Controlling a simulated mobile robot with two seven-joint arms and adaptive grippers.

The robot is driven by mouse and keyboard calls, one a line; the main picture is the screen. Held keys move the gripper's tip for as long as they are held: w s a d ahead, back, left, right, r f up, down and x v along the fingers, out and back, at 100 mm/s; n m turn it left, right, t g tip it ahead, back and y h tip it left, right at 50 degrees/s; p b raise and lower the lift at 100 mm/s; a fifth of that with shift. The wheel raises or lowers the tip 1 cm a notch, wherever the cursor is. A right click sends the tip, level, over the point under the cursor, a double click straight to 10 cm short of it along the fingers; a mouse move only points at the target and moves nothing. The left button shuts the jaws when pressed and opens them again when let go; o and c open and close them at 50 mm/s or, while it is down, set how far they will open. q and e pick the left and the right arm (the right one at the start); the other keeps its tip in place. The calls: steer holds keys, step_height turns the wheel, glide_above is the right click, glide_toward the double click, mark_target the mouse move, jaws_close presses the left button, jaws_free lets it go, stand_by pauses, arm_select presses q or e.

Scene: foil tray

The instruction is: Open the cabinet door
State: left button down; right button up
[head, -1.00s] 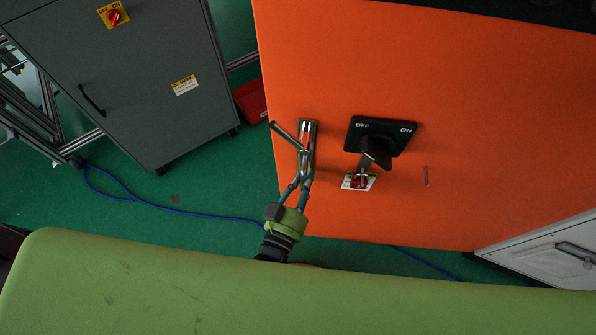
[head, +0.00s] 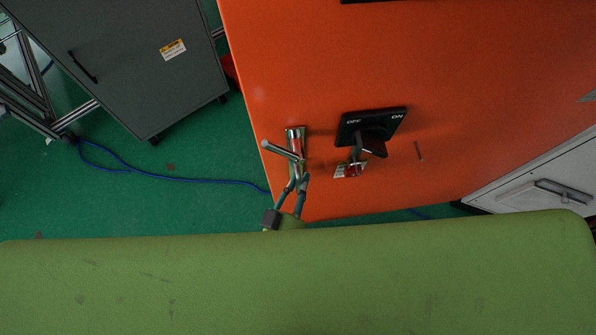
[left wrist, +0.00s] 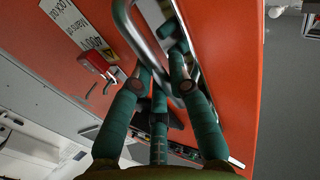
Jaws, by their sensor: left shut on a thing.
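The orange cabinet front (head: 480,80) fills the upper middle of the head view. A silver handle (head: 283,151) with a bar sticking out to the left sits near its left edge. My left gripper (head: 295,184) is at the lower part of this handle and shut on it. In the left wrist view, its teal fingers (left wrist: 160,85) reach up around the bright handle bar (left wrist: 137,42). A black OFF/ON rotary switch (head: 370,128) is right of the handle, with a red part and a white label (head: 351,170) below it. I cannot tell how far the door stands open. My right gripper is not in view.
A blue cable (head: 200,181) crosses that floor. A white cabinet (head: 530,175) stands at the right. A metal frame (head: 40,100) is at far left.

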arm_select(q)
steer(key=shift+w, duration=0.1)
steer(key=c, duration=1.1)
jaws_free()
steer(key=shift+c, duration=0.2)
steer(key=shift+d, duration=0.1)
steer(key=v, duration=1.2)
